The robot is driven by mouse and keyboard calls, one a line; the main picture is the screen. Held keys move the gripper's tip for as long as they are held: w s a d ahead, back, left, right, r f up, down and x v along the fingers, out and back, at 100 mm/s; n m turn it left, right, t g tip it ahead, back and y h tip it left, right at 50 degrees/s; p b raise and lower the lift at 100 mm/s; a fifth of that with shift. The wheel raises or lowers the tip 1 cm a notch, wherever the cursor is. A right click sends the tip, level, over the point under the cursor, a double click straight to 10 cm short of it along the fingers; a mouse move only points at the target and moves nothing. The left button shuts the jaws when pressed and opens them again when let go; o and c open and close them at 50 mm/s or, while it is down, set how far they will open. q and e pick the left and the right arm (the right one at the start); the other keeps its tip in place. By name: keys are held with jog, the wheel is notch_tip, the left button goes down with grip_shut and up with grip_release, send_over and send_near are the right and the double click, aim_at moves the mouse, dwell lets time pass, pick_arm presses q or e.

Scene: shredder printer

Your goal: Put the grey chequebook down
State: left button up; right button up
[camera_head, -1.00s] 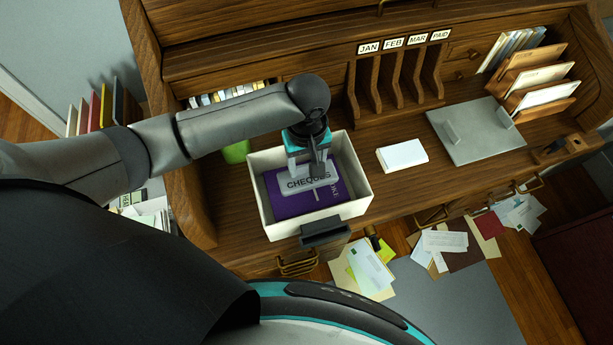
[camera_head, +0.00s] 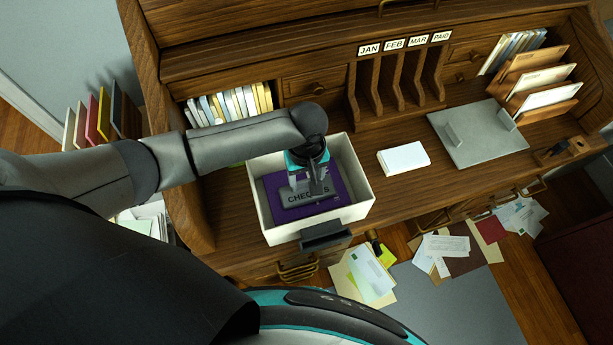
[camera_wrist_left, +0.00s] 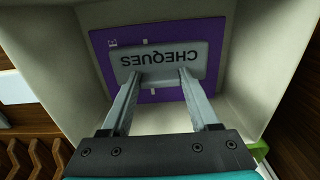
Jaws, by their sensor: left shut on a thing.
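The grey chequebook (camera_head: 309,193), marked CHEQUES, is inside a white open box (camera_head: 361,192) on the desk. It lies over a purple book (camera_head: 335,188) in the box; I cannot tell whether it touches the book. My left gripper (camera_head: 313,185) reaches down into the box and is shut on the chequebook. In the left wrist view the chequebook (camera_wrist_left: 165,64) is between the fingertips (camera_wrist_left: 164,78), with the purple book (camera_wrist_left: 160,94) behind it. My right gripper is not in view.
A white block (camera_head: 402,158) and a grey plate with two raised pieces (camera_head: 476,132) lie to the right on the desk. Upright slots (camera_head: 396,80) labelled JAN, FEB, MAR and PAID stand behind. Papers (camera_head: 370,272) lie on the floor in front.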

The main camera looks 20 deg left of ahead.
pick_arm(q)
jog(key=shift+f, duration=0.25)
jog(key=o, duration=1.4)
jog(key=shift+r, duration=0.1)
jog(key=shift+r, duration=0.25)
notch_tip(320, 180, up, 12)
jog(key=p, duration=0.3)
jog(key=shift+r, duration=0.25)
